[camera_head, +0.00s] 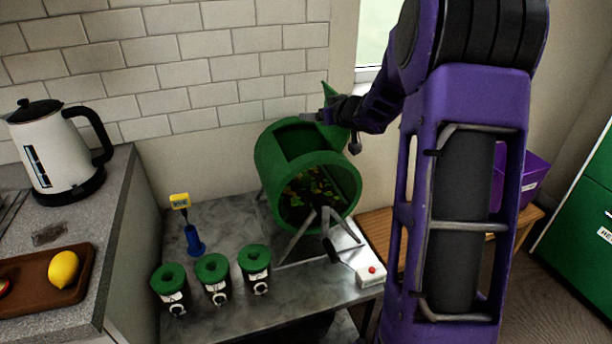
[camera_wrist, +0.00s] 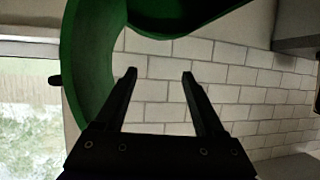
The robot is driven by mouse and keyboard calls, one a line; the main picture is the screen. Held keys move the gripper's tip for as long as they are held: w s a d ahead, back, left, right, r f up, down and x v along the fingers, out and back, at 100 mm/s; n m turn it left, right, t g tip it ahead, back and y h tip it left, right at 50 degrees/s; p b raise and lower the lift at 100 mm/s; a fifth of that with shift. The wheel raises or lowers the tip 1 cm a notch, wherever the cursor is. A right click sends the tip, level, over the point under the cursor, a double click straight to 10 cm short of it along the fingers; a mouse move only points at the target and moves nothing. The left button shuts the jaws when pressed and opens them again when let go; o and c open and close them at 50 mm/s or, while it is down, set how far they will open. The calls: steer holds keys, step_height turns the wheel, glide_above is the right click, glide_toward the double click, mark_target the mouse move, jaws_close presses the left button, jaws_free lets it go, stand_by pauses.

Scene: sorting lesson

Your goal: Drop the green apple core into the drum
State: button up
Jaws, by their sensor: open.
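The green drum (camera_head: 264,172) lies on its side on a metal stand on the grey table. Its upper hatch is open, and a green flap stands raised at the top right. Colourful scraps show through its round front. My gripper (camera_head: 318,116) is above the drum beside the raised flap; I cannot tell whether it touches it. In the wrist view, my gripper (camera_wrist: 160,75) has its two fingers apart with only tiled wall between them. Green curved drum parts (camera_wrist: 88,75) show beyond and to the left. I cannot make out a green apple core in either view.
Three green-lidded canisters (camera_head: 212,268), a blue stand with a yellow display (camera_head: 181,201) and a white box with a red button (camera_head: 370,275) stand around the drum. A kettle (camera_head: 62,150) and a brown tray (camera_head: 40,300) with a lemon (camera_head: 64,269) are left.

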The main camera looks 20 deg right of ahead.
steer(key=p+v, duration=0.2)
steer(key=v, duration=1.1)
steer(key=shift+r, duration=0.1)
